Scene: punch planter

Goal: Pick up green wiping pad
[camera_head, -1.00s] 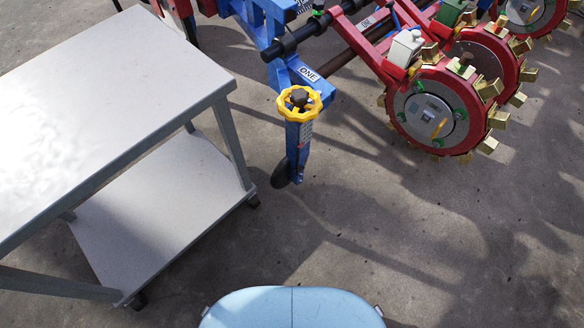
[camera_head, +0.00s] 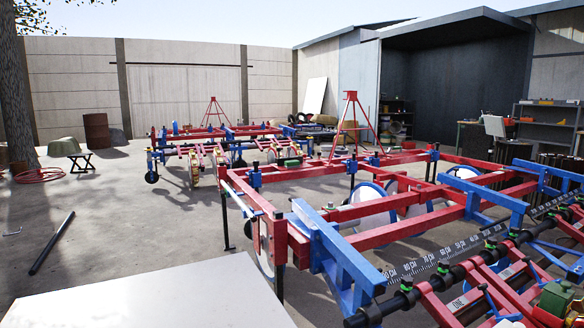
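I see no green wiping pad that I can make out in this view. A bare, pale tabletop (camera_head: 150,302) shows at the bottom left, with nothing on the part in view. The red and blue punch planter (camera_head: 372,240) fills the right and middle. A dark green part (camera_head: 556,299) sits on it at the lower right. Neither of my grippers is in view.
A black bar (camera_head: 52,243) lies on the concrete at the left. A tree trunk (camera_head: 17,90), a rusty barrel (camera_head: 97,132) and a coiled red hose (camera_head: 39,175) stand farther back. Shelves (camera_head: 545,122) are at the back right. Open concrete lies left of the planter.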

